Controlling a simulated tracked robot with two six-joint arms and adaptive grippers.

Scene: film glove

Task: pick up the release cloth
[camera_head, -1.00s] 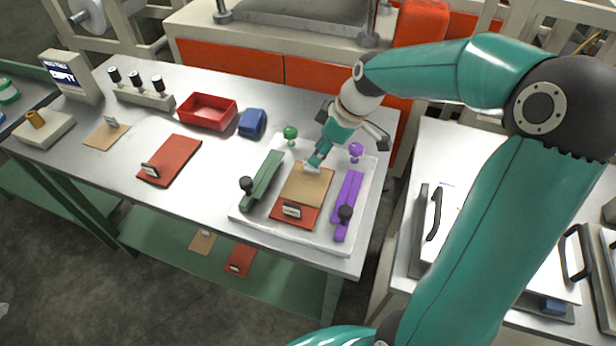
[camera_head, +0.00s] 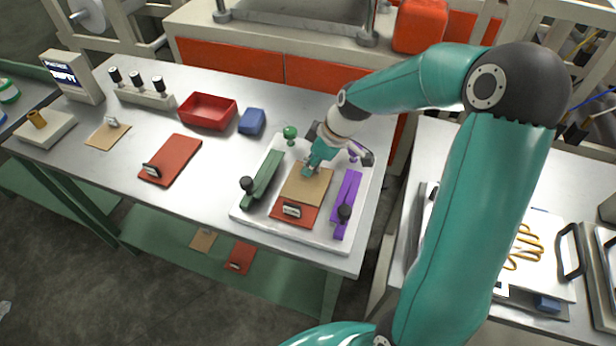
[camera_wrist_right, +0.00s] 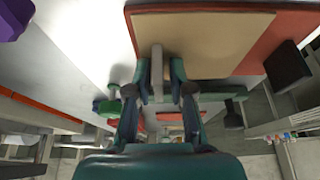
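A tan cloth (camera_head: 306,186) lies flat on a red sheet (camera_head: 283,212) on the white tray; in the wrist view the tan cloth (camera_wrist_right: 205,40) is at the top. A pale upright tab (camera_wrist_right: 157,70) stands at its edge. My right gripper (camera_head: 308,170) is low at the cloth's far end. In the wrist view my right gripper (camera_wrist_right: 160,85) has its fingers on either side of the tab, with a narrow gap showing on the right side. Another tan cloth (camera_head: 104,136) with a pale tab lies at the table's left. My left gripper is not in view.
A green bar (camera_head: 264,180) and a purple bar (camera_head: 346,200) with black knobs flank the cloth on the tray (camera_head: 315,243). A red sheet (camera_head: 175,160), red bin (camera_head: 207,112) and blue block (camera_head: 252,121) are farther left. The table's front middle is clear.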

